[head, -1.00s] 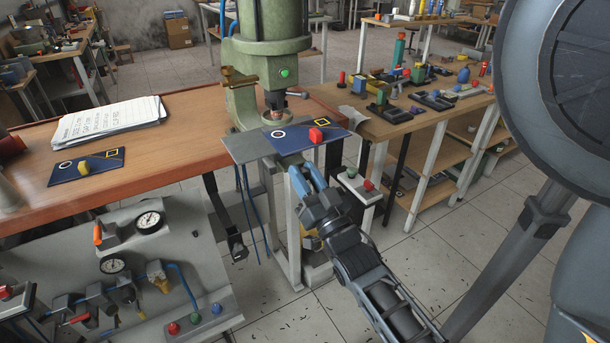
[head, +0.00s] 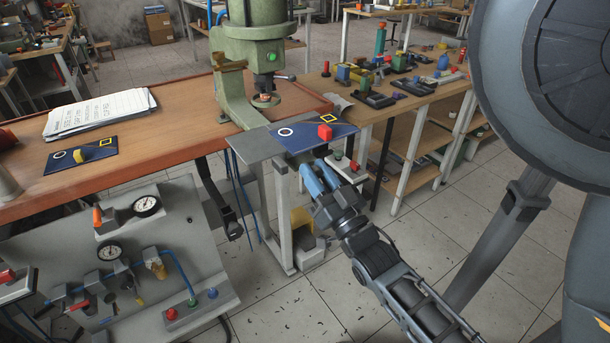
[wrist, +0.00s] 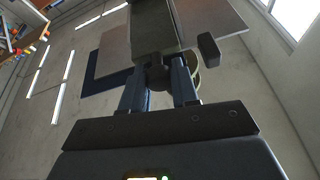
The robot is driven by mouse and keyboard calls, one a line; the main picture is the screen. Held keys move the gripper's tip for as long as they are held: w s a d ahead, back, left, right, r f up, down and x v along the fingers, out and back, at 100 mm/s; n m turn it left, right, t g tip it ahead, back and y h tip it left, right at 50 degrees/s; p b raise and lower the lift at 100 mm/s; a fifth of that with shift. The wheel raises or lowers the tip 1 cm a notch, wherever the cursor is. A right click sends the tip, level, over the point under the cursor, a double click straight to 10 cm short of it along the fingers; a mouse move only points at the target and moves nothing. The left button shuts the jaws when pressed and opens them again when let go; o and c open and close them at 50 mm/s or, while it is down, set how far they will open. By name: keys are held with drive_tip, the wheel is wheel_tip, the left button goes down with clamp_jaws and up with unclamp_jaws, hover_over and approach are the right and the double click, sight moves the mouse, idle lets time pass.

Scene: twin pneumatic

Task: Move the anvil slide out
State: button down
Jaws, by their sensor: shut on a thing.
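The anvil slide is a flat grey plate (head: 258,145) in front of the green press (head: 235,90), with a blue marked panel (head: 303,142) and a red block (head: 325,132) on its right part. In the head view my gripper (head: 312,178) is just below the front edge of that panel. In the wrist view my gripper (wrist: 159,85) is seen from below, its two fingers closed around a dark round knob (wrist: 158,76) under the plate. The plate's underside (wrist: 205,18) shows above it. The exact contact is partly hidden in the head view.
The wooden bench (head: 165,125) with a stack of papers (head: 100,113) is at left. A gauge panel (head: 150,260) stands below it. A second table (head: 400,110) with several parts is at right. Open tiled floor (head: 440,240) lies in front.

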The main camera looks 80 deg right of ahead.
drive_tip(key=s+a, duration=0.2)
drive_tip(key=a, duration=0.1)
drive_tip(key=shift+s, duration=0.25)
drive_tip(key=c, duration=0.9)
unclamp_jaws()
drive_tip(key=shift+o, duration=0.2)
drive_tip(key=shift+r, duration=0.1)
drive_tip(key=s+d+r+b, duration=0.1)
drive_tip(key=s+d+r, duration=0.4)
drive_tip(key=s+r, duration=0.5)
drive_tip(key=shift+s+r, duration=0.25)
drive_tip(key=shift+r, duration=0.15)
